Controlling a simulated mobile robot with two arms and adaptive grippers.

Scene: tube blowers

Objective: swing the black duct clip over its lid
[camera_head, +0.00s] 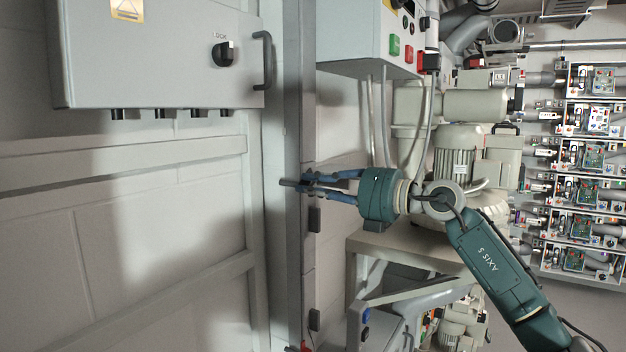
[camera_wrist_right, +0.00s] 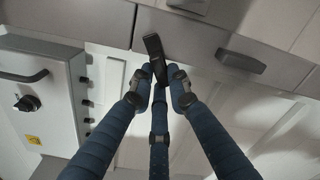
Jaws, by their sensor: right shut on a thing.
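The black duct clip (camera_head: 288,183) is a short dark bar at the grey cable duct (camera_head: 300,110), which runs top to bottom in the head view. The clip sticks out across the duct's front face. In the wrist view the clip (camera_wrist_right: 153,46) stands up from between my fingertips, against the duct's grey lid (camera_wrist_right: 195,40). My right gripper (camera_head: 313,186) has blue fingers and comes in from the right. It is shut on the clip's end, and its fingertips (camera_wrist_right: 164,78) partly hide that end. My left gripper is in neither view.
Other dark clips (camera_head: 314,219) sit along the duct's right edge; one also shows in the wrist view (camera_wrist_right: 240,61). A grey cabinet (camera_head: 165,60) with a handle is left of the duct. A control box (camera_head: 375,35) and pump machinery (camera_head: 460,150) are at the right.

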